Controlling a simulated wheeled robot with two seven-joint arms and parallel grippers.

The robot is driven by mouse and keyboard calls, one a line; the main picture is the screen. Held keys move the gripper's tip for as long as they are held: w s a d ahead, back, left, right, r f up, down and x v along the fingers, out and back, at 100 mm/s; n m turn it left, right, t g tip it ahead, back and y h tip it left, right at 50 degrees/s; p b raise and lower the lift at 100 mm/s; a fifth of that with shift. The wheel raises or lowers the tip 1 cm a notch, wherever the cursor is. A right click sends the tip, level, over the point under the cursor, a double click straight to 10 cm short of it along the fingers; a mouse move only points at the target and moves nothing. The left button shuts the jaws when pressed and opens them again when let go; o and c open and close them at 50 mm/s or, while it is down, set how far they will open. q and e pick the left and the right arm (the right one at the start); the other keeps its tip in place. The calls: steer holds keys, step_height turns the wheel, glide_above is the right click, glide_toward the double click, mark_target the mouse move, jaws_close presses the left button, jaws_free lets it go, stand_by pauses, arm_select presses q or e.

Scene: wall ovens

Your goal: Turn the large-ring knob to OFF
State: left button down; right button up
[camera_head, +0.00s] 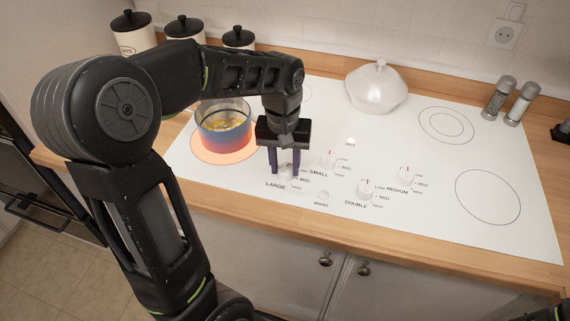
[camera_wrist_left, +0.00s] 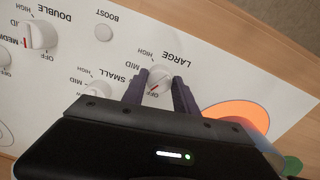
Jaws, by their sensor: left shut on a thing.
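The large-ring knob (camera_head: 285,172) is white and stands on the white cooktop (camera_head: 400,245), beside the LARGE label. My left gripper (camera_head: 285,172) reaches down from above with one finger on each side of the knob. The left wrist view shows the knob (camera_wrist_left: 158,76) between the dark fingers of the left gripper (camera_wrist_left: 158,84). A red mark on the knob points toward the printed OFF. The large ring (camera_head: 215,155) glows orange under a pot (camera_head: 224,130) with yellowish food. My right gripper does not show.
Other white knobs stand close by: SMALL (camera_head: 329,158), DOUBLE (camera_head: 366,188) and MEDIUM (camera_head: 405,176). A white lidded dish (camera_head: 376,88) sits at the back. Two shakers (camera_head: 508,102) stand at the right. Canisters (camera_head: 186,30) stand at the back left.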

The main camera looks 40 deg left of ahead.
mark_target(284, 168)
arm_select(q)
steer(key=n, duration=0.6)
steer(key=shift+b, duration=0.35)
steer(key=c, duration=0.9)
jaws_free()
steer(key=shift+c, duration=0.2)
step_height(284, 168, up, 8)
steer(key=shift+s+f, duration=0.1)
